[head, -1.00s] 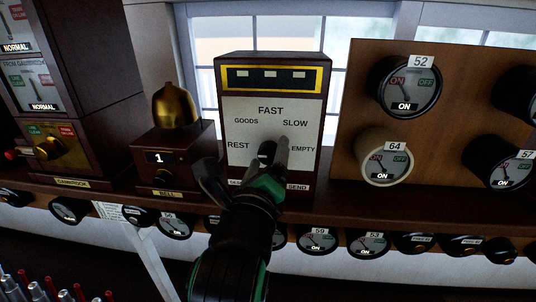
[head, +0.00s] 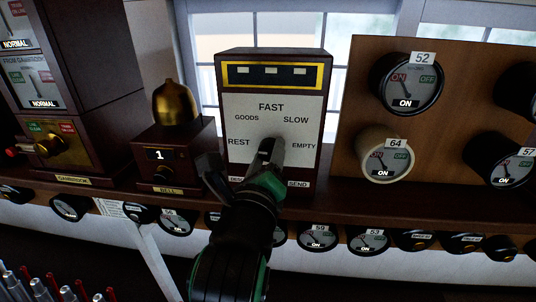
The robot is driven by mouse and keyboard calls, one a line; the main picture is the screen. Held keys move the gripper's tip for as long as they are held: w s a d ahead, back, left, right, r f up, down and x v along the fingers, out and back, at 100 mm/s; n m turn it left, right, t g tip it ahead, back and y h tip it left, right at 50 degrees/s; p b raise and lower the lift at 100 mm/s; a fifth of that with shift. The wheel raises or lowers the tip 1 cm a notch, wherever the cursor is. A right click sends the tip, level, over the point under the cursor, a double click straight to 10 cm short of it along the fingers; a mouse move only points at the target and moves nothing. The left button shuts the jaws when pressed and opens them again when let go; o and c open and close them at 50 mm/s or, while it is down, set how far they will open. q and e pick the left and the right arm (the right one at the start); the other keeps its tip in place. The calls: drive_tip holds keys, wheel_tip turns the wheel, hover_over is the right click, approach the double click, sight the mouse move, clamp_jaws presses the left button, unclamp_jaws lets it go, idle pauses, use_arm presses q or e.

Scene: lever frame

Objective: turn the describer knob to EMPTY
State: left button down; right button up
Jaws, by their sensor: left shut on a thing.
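The describer (head: 231,113) is a dark wooden box with a white dial face marked REST, GOODS, FAST, SLOW and EMPTY. It stands on the shelf in the middle of the head view. My left gripper (head: 268,152) is in front of the lower middle of the dial, shut on the describer knob. The knob is hidden behind the fingers, so its pointing direction cannot be seen. The EMPTY label (head: 303,146) shows just right of the fingers. My right gripper is not in view.
A bell box (head: 200,165) with a brass bell (head: 175,104) stands left of the describer. A wooden panel (head: 440,125) with round dials stands to the right. More round indicators line the shelf's front edge (head: 400,208). Lever tops (head: 40,287) show at the lower left.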

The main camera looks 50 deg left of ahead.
use_arm(q)
drive_tip(key=m, duration=1.5)
drive_tip(key=shift+r+g, duration=0.1)
drive_tip(key=shift+g, duration=0.3)
drive_tip(key=m, duration=0.8)
drive_tip(key=shift+y, duration=0.3)
drive_tip(key=m, duration=0.3)
drive_tip(key=shift+d+m, duration=0.1)
drive_tip(key=shift+m, duration=0.2)
drive_tip(key=m, duration=0.4)
drive_tip(key=shift+m, duration=1.8)
